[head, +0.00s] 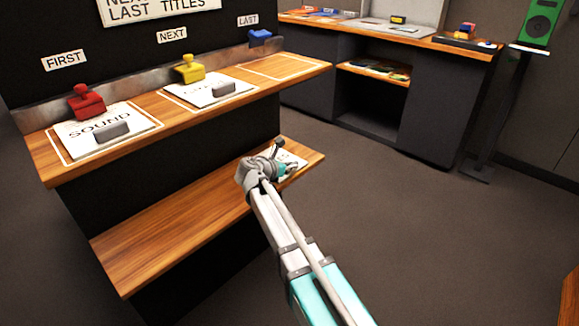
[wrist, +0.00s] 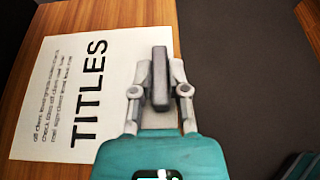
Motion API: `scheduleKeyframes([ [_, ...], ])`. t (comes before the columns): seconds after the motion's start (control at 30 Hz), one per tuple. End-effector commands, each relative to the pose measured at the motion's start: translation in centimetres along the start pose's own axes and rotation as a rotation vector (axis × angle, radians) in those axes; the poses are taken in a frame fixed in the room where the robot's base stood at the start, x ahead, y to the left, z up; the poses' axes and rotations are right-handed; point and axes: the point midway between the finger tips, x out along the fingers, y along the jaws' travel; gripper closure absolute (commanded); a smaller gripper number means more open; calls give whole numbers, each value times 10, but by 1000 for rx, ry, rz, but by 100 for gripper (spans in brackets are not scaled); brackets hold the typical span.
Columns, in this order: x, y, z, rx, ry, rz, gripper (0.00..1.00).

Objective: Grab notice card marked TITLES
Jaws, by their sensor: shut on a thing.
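The white notice card marked TITLES (wrist: 60,125) lies on the lower wooden shelf in the wrist view, its print turned sideways. In the head view only part of the card (head: 291,158) shows at the shelf's right end, behind my gripper (head: 272,158). A grey block handle (wrist: 159,75) stands at the card's edge. In the wrist view my gripper (wrist: 158,88) has its two fingers on either side of this handle, shut on it. I cannot tell whether the card is lifted off the shelf.
The upper shelf (head: 265,88) carries a SOUND card (head: 80,142) under FIRST, another card (head: 198,92) under NEXT, and an empty outlined place (head: 280,67) under LAST. Red (head: 87,101), yellow (head: 188,68) and blue (head: 260,37) pieces stand behind. Open floor lies right.

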Motion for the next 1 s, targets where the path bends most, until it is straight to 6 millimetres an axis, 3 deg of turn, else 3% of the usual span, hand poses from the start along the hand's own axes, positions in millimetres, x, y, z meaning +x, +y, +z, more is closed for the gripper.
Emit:
scheduleKeyframes([
  [0.43, -13, 0, 32, 0, 0, 0, 100],
  [1.0, -84, -39, 71, -1, -1, 2, 100],
])
